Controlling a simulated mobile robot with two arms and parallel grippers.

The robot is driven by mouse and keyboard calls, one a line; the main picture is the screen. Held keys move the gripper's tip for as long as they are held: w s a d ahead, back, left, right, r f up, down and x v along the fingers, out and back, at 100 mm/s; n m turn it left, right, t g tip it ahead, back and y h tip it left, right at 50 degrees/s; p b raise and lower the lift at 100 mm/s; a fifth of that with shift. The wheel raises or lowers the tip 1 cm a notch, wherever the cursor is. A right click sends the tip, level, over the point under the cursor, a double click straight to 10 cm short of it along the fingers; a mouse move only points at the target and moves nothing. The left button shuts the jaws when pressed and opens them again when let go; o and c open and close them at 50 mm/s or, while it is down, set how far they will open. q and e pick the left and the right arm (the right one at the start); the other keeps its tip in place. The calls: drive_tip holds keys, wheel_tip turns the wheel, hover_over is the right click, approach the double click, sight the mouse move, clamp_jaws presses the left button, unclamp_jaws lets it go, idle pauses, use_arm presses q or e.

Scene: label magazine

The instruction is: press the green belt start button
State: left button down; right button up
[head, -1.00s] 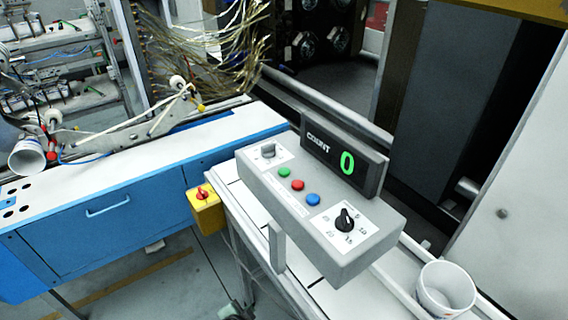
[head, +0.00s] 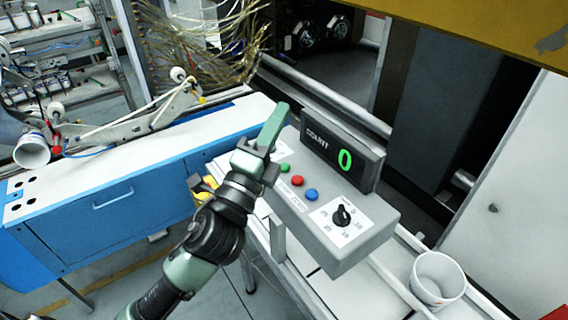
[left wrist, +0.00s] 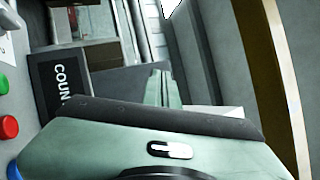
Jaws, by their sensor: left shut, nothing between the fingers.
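The green button (head: 285,168) is on the sloped grey control box (head: 318,236), at the upper left of a row with a red button (head: 297,181) and a blue button (head: 311,195). In the left wrist view, the green button (left wrist: 3,84) shows at the left edge, partly cut off. My left gripper (head: 277,118) is shut and empty. It appears beside the box's upper left end, fingers pointing up in the head view, apart from the green button. My right gripper is not in view.
A COUNT display (head: 343,150) reading 0 stands at the box's back edge. A black dial (head: 342,215) is on the box. A white cup (head: 437,280) stands to the right. A blue cabinet (head: 120,215) is at left, a yellow beam (head: 470,25) at top right.

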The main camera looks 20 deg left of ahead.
use_arm(q)
drive_tip(key=s+d+r+m+g+h, duration=0.2)
drive_tip(key=d+r+m+g+h, duration=0.4)
drive_tip(key=m, duration=0.8)
drive_tip(key=s+d+r+m+g+h, duration=0.25)
drive_tip(key=d+m+g+h, duration=0.35)
drive_tip(key=m+h, duration=0.65)
drive_tip(key=d+f+m+g+y, duration=0.5)
drive_tip(key=f+m, duration=0.1)
drive_tip(key=m, duration=0.7)
drive_tip(key=w+a+f+m+t+y, duration=0.1)
drive_tip(key=w+a+f+m+y, duration=0.2)
drive_tip(key=a, duration=0.6)
drive_tip(key=w+a+f+m+t+y, duration=0.1)
drive_tip(key=w+a+f+m+y, duration=0.2)
drive_tip(key=w+a+y, duration=0.4)
drive_tip(key=a+y, duration=0.2)
drive_tip(key=y, duration=0.1)
drive_tip(key=shift+a+f+t, duration=0.25)
drive_tip(key=shift+t, duration=0.15)
drive_tip(key=shift+y, duration=0.25)
drive_tip(key=b, duration=0.5)
hover_over(284, 167)
drive_tip(key=f, duration=0.8)
drive_tip(key=shift+s+a, duration=0.25)
drive_tip(key=shift+a, duration=0.05)
drive_tip(key=shift+f, duration=0.45)
